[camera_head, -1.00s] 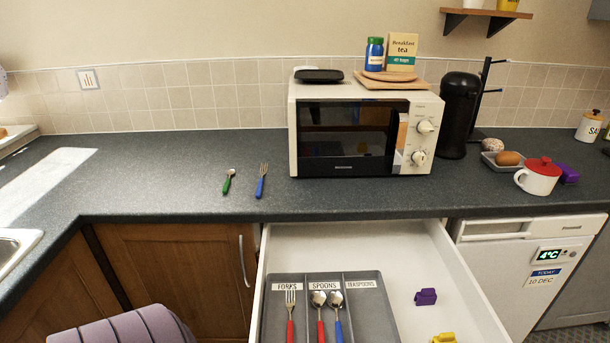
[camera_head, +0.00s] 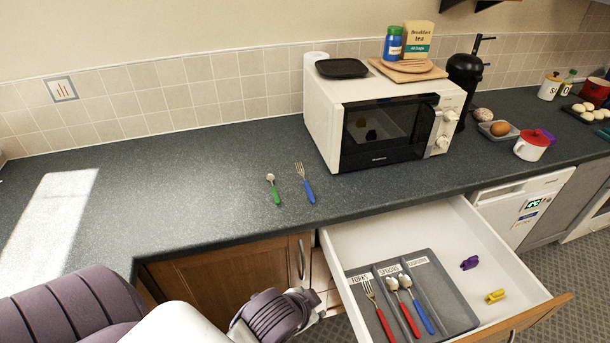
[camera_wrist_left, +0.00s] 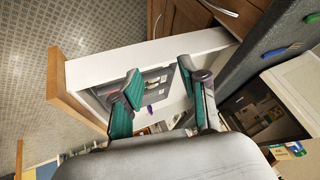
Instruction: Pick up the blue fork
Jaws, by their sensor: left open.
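The blue fork (camera_head: 305,184) lies on the dark counter in front of the microwave, tines toward the back wall and blue handle toward the front edge. In the left wrist view its blue handle (camera_wrist_left: 274,54) shows at the upper right, outside the fingers. My left gripper (camera_wrist_left: 159,72) is open and empty, its two green-padded fingers apart over the open drawer area. In the head view my left arm comes in at the bottom, below the counter's front edge; its fingertips are hard to make out there. My right gripper is in neither view.
A green-handled spoon (camera_head: 273,188) lies just left of the fork. The microwave (camera_head: 335,131) stands to the right behind it. The open drawer (camera_head: 463,226) juts out below, with a grey cutlery tray (camera_head: 447,293). The counter left of the spoon is clear.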

